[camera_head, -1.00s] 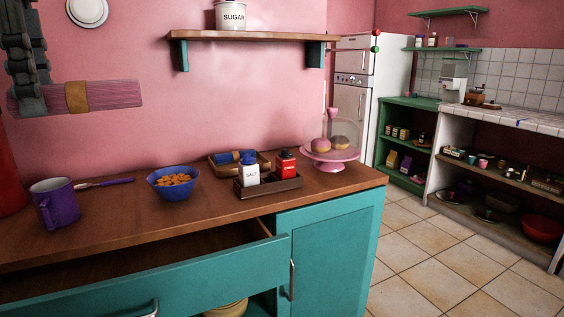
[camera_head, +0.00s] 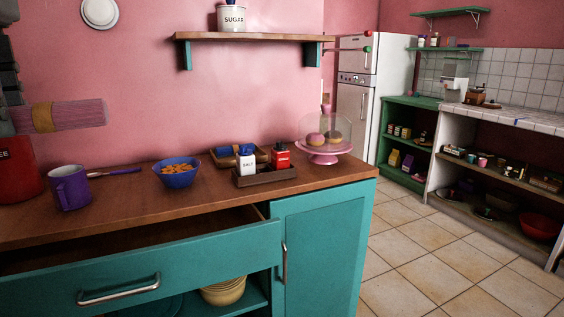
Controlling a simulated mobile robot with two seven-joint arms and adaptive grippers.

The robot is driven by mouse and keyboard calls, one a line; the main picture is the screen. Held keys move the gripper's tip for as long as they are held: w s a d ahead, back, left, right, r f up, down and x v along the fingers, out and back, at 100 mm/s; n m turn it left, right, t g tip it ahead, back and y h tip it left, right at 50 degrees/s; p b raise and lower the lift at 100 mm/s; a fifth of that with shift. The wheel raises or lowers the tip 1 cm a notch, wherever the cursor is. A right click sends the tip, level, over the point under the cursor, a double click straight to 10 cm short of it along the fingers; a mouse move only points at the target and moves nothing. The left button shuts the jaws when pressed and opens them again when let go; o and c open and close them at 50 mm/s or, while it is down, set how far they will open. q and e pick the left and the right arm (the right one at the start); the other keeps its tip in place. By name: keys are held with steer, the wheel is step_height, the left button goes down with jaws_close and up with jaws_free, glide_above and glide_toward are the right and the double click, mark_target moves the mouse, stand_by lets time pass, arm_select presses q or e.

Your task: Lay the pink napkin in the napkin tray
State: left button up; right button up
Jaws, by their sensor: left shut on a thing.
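The pink napkin (camera_head: 80,115) is a rolled bundle with a gold band, held level in the air at the left, in front of the pink wall. My left gripper (camera_head: 12,112) is partly cut off by the left picture edge and is shut on the napkin's left part. The likely napkin tray (camera_head: 262,154) is a small wooden tray at the back of the counter, with a blue rolled napkin (camera_head: 226,151) in it. The held napkin is well to the left of and above this tray. My right gripper is out of view.
A caddy (camera_head: 265,178) with salt and a red shaker stands in front of the tray. A blue bowl (camera_head: 178,176), purple mug (camera_head: 69,187) and red canister (camera_head: 18,170) stand left. An open drawer (camera_head: 150,270) juts out below. A shelf (camera_head: 250,36) hangs above.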

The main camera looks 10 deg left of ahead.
arm_select(q)
steer(key=s+a+f+m, duration=0.25)
steer(key=a+f, duration=0.75)
steer(key=f, duration=0.5)
step_height(320, 180, down, 8)
steer(key=w+d+m, duration=0.1)
steer(key=w+m, duration=0.1)
steer(key=m, duration=0.2)
steer(key=w+d+f+m, duration=0.5)
steer(key=d+f+m, duration=0.4)
steer(key=d+f, duration=0.3)
steer(key=w+d+f+m, duration=0.1)
steer(key=d+m, duration=0.3)
steer(key=d, duration=0.4)
steer(key=w+d+m, duration=0.3)
steer(key=d+m, duration=0.2)
steer(key=d, duration=0.3)
steer(key=shift+d+f, duration=0.15)
steer(key=shift+f, duration=0.2)
